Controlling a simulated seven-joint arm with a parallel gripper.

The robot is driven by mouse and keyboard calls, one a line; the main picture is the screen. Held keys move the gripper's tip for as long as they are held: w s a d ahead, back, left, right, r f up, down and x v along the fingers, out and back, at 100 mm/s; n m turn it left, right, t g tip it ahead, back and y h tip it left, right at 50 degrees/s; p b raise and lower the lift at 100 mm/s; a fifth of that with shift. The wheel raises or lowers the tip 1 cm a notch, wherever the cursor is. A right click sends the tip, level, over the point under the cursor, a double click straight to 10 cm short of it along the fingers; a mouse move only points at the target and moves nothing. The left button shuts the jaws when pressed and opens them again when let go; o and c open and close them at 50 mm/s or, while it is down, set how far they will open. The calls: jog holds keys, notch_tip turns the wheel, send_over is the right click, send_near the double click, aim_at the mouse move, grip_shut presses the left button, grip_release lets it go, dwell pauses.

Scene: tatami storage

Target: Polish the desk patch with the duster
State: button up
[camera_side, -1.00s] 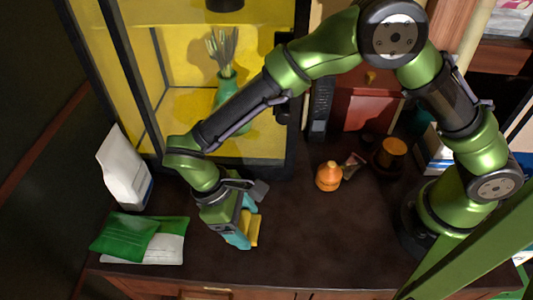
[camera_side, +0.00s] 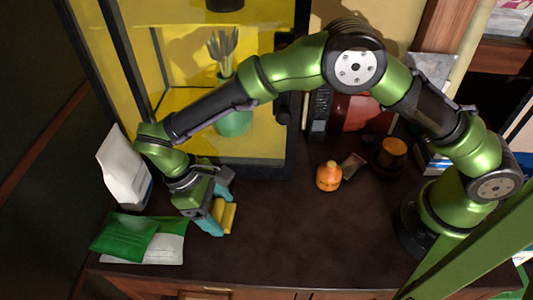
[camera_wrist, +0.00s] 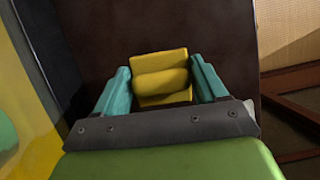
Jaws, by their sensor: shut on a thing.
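The yellow duster (camera_side: 227,216) is between the teal fingers of my gripper (camera_side: 218,212), at the left part of the dark desk (camera_side: 290,245). It also shows in the wrist view as a yellow block (camera_wrist: 162,85) with a rounded ridge, between the two teal fingers of the gripper (camera_wrist: 160,88). My gripper is shut on the duster and points down at the desk. The duster is at or close to the desk surface; I cannot tell whether it touches. No distinct patch stands out on the desk.
A green and white packet (camera_side: 135,238) lies left of my gripper, and a white bag (camera_side: 122,168) stands behind it. A yellow-lined cabinet (camera_side: 265,145) holding a green vase (camera_side: 235,122) is behind. An orange bottle (camera_side: 328,177) and a dark orange-topped jar (camera_side: 390,155) stand to the right. The front middle desk is clear.

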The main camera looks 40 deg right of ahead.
aim_at(214, 208)
jog(key=shift+s+d, duration=3.75)
jog(key=shift+s, duration=0.1)
jog(key=shift+w+a, duration=4)
jog(key=shift+a, duration=0.05)
jog(key=shift+r, duration=3.3)
jog(key=shift+d+r, duration=0.1)
jog(key=shift+r, duration=0.1)
jog(key=s+d+r, duration=0.1)
jog(key=d+r, duration=0.2)
jog(key=r, duration=0.6)
jog(key=d+r, duration=0.3)
jog(key=r, duration=0.6)
jog(key=shift+s+d+r, duration=0.2)
jog(key=shift+s+r, duration=0.05)
jog(key=shift+s, duration=0.15)
